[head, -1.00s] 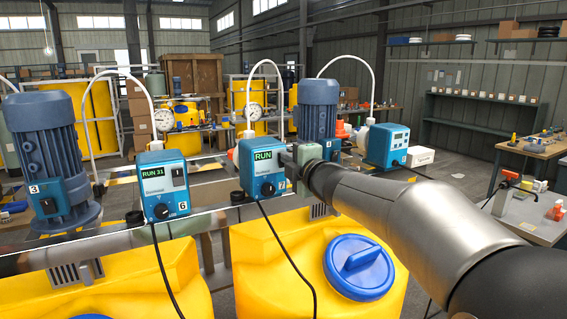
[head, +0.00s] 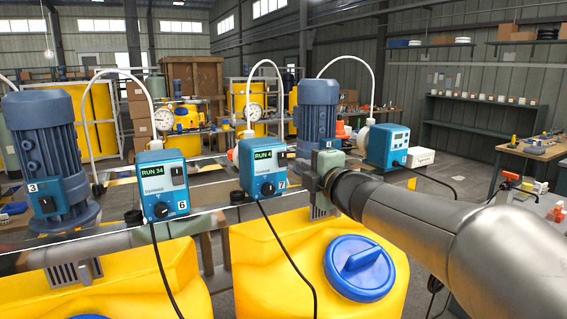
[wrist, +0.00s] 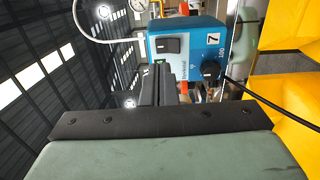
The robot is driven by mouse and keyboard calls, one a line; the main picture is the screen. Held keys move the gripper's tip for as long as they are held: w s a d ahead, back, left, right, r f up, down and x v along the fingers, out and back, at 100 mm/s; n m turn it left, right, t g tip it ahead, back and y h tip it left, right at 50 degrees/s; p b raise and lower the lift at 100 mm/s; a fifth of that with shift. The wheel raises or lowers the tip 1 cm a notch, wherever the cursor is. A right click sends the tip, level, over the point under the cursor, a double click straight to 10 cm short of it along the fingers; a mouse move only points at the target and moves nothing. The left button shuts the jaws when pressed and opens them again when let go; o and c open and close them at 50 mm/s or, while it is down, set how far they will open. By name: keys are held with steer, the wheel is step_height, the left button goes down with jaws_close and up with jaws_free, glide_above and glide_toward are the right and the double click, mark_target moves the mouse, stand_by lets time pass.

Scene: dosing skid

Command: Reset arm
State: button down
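My gripper (head: 324,160) is in the middle of the head view, to the right of the blue dosing pump 7 (head: 262,172) and apart from it. Its fingertips are hard to make out there. In the wrist view the dark fingers (wrist: 160,84) lie close together in front of the green-grey gripper body, with nothing seen between them. Pump 7 also shows in the wrist view (wrist: 190,45), turned sideways, with its black knob and rocker switch. Its display reads "RUN 4" in the head view.
Pump 6 (head: 163,187), reading "RUN 34", stands left of pump 7. Blue motors (head: 45,150) (head: 318,108) and another blue pump (head: 388,146) stand nearby. Yellow tanks (head: 262,262) and a blue lid (head: 359,267) lie below my arm. Black cables hang in front.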

steer(key=s+d+f+m+g+h, duration=0.2)
steer(key=s+d+f+m+h, duration=0.3)
steer(key=d+f+m, duration=0.3)
steer(key=s+d+f+m+g+h, duration=0.2)
steer(key=s+d+f+m+h, duration=0.25)
steer(key=d+f+m, duration=0.35)
steer(key=s+f+m+g, duration=0.4)
steer(key=s+f, duration=0.3)
steer(key=s, duration=0.5)
steer(key=s+f+m+g, duration=0.4)
steer(key=s+f+g, duration=0.2)
steer(key=s, duration=0.6)
step_height(320, 180, down, 2)
steer(key=shift+s+f+m, duration=0.15)
steer(key=shift+f+m, duration=0.1)
steer(key=shift+m, duration=0.05)
